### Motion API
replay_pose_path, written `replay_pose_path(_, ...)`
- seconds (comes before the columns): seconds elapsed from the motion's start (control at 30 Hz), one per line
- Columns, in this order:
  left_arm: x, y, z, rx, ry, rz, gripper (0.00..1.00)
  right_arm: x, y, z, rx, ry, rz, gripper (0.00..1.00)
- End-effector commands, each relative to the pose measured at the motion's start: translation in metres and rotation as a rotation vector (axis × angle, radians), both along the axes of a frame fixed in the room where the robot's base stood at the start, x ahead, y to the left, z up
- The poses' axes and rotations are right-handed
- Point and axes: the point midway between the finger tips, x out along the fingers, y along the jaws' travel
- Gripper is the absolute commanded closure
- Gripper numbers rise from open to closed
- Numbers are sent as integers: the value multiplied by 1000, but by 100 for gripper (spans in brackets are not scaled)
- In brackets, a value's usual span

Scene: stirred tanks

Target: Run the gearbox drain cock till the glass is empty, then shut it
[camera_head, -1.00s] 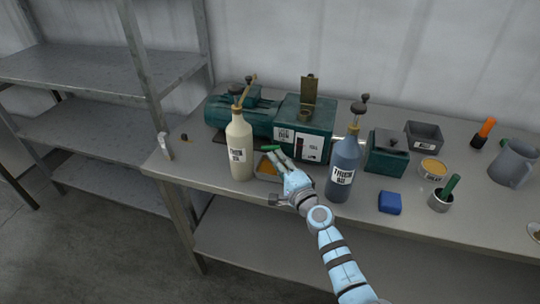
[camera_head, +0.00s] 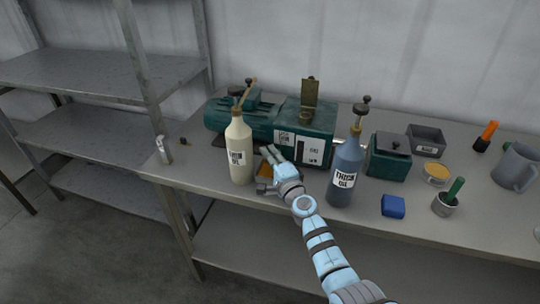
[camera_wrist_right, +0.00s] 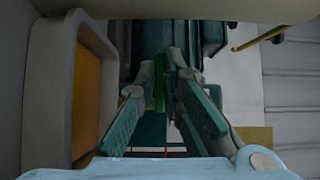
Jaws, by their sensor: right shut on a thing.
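The dark green gearbox (camera_head: 318,122) stands at the back of the bench with its brass-coloured lid raised. A white panel with a dark strip (camera_head: 313,152) is on its front; I cannot make out a level in the glass. My right gripper (camera_head: 271,153) is low in front of the gearbox, beside the cream bottle. In the right wrist view its fingers (camera_wrist_right: 165,85) are closed around the green handle of the drain cock (camera_wrist_right: 159,92). The shallow tray with amber liquid (camera_head: 264,168) is partly hidden by the gripper; it also shows in the right wrist view (camera_wrist_right: 58,90).
The cream bottle (camera_head: 240,155) stands close left of my right gripper, the blue thick oil bottle (camera_head: 344,170) close right. A blue block (camera_head: 393,206), a pot with a green handle (camera_head: 446,203), and a grease tin (camera_head: 435,172) are farther right. The bench's front left is clear.

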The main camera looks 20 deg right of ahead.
Motion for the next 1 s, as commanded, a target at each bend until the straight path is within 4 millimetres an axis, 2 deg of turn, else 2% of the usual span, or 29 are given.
replay_pose_path(0.1,0,0,9,0,0,0,83,4,4,2,4,4,-141,100)
replay_pose_path(0.3,0,0,9,1,0,0,83,8,4,1,0,0,-305,100)
replay_pose_path(0.57,0,0,9,1,0,0,83,8,3,1,-1,-1,-310,100)
replay_pose_path(0.6,0,0,9,1,0,0,83,8,3,1,-1,-1,-310,85)
replay_pose_path(0.63,0,0,9,1,0,0,83,8,3,1,-1,-1,-310,83)
replay_pose_path(1.0,-1,1,9,2,1,0,83,8,3,3,0,0,-311,83)
